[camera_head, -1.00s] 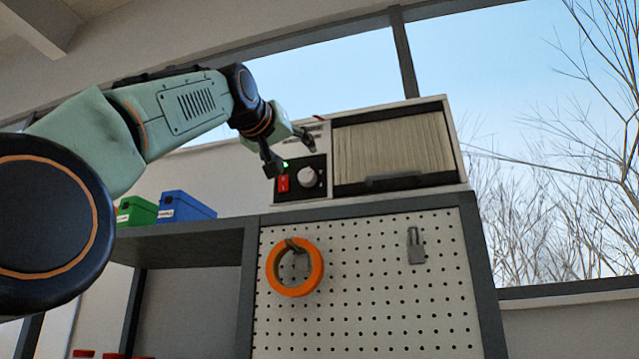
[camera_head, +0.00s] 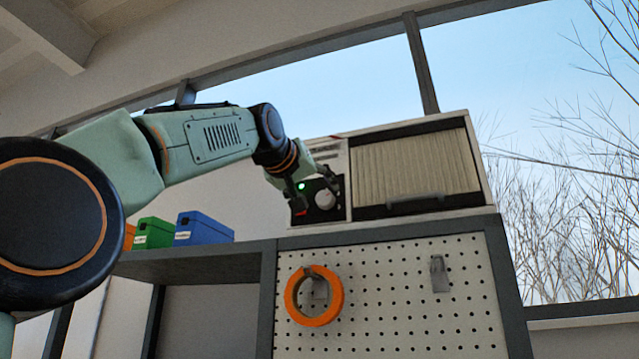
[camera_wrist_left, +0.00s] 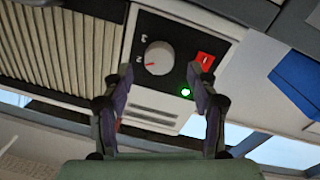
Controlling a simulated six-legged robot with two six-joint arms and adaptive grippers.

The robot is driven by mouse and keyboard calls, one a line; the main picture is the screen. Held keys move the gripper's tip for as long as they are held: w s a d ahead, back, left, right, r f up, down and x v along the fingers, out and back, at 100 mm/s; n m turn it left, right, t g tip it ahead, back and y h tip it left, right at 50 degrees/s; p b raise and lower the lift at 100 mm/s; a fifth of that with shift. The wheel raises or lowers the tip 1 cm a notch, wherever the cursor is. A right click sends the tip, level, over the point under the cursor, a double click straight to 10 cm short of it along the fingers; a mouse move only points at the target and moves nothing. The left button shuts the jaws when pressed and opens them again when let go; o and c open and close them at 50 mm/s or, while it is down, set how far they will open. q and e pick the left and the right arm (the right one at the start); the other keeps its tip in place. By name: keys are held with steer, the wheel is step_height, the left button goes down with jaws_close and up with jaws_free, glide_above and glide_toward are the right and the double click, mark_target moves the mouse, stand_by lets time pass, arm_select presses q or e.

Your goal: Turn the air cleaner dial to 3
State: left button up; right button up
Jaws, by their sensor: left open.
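The air cleaner (camera_head: 415,170) stands on top of the cabinet, with a pleated filter on its right side and a black control panel on its left. The round grey dial (camera_head: 325,198) sits on that panel; it also shows in the left wrist view (camera_wrist_left: 159,58), with a small red mark at its edge. A red switch (camera_wrist_left: 205,61) and a lit green light (camera_wrist_left: 186,92) are beside it. My left gripper (camera_head: 318,186) is in front of the panel. In the left wrist view its two fingers (camera_wrist_left: 165,84) are apart, with the dial ahead between them and nothing held. My right gripper is not visible.
A blue box (camera_head: 203,228) and a green box (camera_head: 154,233) stand on the shelf left of the air cleaner. A window is behind.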

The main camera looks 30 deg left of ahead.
mark_target(324, 199)
arm_select(q)
steer(key=shift+w+a+r+p, duration=0.15)
steer(key=shift+w+r+p, duration=0.1)
steer(key=shift+w+p, duration=0.35)
steer(key=shift+w+f+p, duration=0.2)
steer(key=shift+w, duration=0.35)
steer(key=shift+w+f+p, duration=0.2)
steer(key=shift+w, duration=0.35)
steer(key=shift+s+r, duration=0.1)
steer(key=shift+s, duration=0.3)
steer(key=shift+s+a, duration=0.1)
steer(key=shift+s, duration=0.15)
steer(key=shift+c, duration=1.1)
steer(key=shift+w, duration=0.5)
steer(key=c, duration=1)
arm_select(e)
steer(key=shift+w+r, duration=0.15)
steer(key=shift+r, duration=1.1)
